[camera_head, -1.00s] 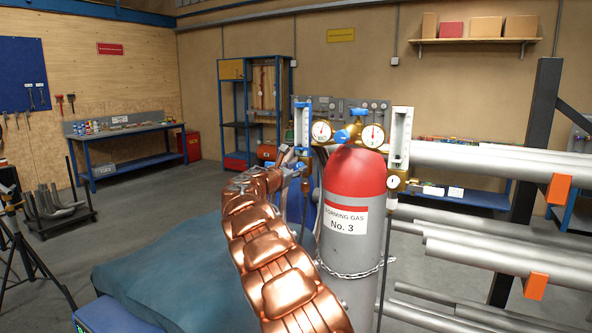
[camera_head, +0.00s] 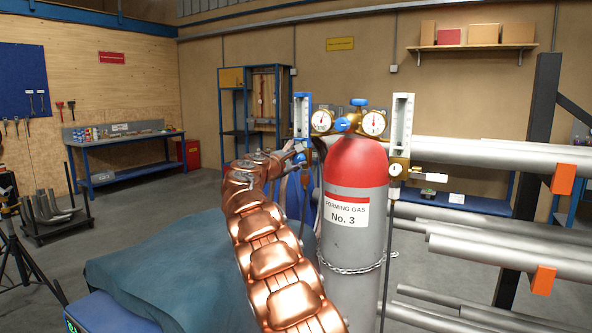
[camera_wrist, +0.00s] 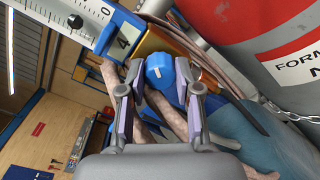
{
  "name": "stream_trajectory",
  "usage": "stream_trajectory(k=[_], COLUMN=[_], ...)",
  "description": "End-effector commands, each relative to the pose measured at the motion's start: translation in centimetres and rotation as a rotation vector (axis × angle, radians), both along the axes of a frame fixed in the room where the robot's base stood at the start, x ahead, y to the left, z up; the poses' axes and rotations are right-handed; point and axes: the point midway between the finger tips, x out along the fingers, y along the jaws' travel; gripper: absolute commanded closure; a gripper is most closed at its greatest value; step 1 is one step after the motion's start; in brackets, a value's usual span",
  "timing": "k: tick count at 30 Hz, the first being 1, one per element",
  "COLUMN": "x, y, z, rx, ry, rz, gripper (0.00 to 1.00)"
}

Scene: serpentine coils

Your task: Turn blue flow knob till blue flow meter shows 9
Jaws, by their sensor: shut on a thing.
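The blue flow meter (camera_head: 302,116) stands upright left of the gas cylinder's gauges in the head view. In the wrist view its scale (camera_wrist: 85,22) runs slanted at the upper left, with a large 4 near its lower end and a dark float-like spot further up; the exact reading is not clear. My gripper (camera_wrist: 160,70) is shut on the knob, one finger on each side. In the head view my gripper (camera_head: 297,153) is small and partly hidden at the meter's base.
The red-topped grey cylinder (camera_head: 356,165) stands close right of my gripper, held by a chain (camera_head: 352,268). A second, white-scaled flow meter (camera_head: 401,128) is on its right. Steel pipes (camera_head: 480,155) fill the right side. A teal-covered surface (camera_head: 165,270) lies below my arm.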

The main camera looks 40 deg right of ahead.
Motion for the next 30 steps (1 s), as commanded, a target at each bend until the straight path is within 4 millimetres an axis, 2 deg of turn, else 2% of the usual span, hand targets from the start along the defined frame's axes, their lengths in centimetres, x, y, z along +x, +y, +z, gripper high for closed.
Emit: stream_trajectory(k=[1,15,30], x=[0.02,0.03,-0.10], y=[-0.05,-0.01,-0.10], z=[-0.83,-0.57,-0.39], rx=[0.017,0.129,0.181], ry=[-0.042,-0.422,-0.588], rz=[-0.001,0.001,-0.003], gripper=[1.00,1.00,1.00])
